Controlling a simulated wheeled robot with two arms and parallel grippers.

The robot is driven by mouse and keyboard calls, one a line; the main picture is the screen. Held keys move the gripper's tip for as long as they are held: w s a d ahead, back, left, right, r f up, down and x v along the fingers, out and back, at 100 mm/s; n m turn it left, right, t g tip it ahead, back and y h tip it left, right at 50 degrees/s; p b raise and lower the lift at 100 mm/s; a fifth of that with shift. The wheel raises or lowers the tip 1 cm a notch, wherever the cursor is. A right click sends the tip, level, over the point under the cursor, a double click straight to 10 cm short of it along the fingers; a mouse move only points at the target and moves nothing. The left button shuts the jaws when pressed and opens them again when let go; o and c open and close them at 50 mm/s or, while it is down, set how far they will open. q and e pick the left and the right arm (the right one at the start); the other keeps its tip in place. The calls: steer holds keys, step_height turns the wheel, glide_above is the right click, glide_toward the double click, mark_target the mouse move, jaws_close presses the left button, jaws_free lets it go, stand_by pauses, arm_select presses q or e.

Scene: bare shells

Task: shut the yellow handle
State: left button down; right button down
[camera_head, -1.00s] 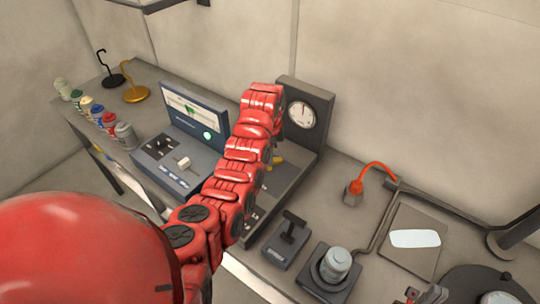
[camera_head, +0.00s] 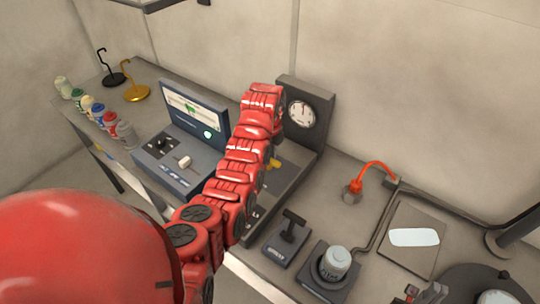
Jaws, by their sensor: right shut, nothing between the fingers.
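The yellow handle (camera_head: 274,163) shows as a small yellow piece beside my left arm, at the foot of the grey stand with the round gauge (camera_head: 302,114). My red left arm crosses in front and hides most of the handle and part of the stand's base. My left gripper is hidden behind its own arm, so I cannot tell whether it touches the handle. My right gripper (camera_head: 428,293) shows only partly at the bottom edge, right of centre. It is shut and empty, well away from the handle.
A panel with a screen (camera_head: 194,112) stands left of my arm. A black lever box (camera_head: 287,238) and a grey jar on a base (camera_head: 335,264) stand nearer, to the right. Small bottles line the left end.

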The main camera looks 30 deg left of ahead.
stand_by(0.4)
arm_select(q)
steer(key=c, duration=0.7)
jaws_free()
step_height(320, 180, up, 7)
steer(key=p, duration=0.3)
steer(key=shift+a, duration=0.1)
step_height(320, 180, up, 10)
steer(key=shift+r+b, duration=0.25)
steer(key=shift+b, duration=0.6)
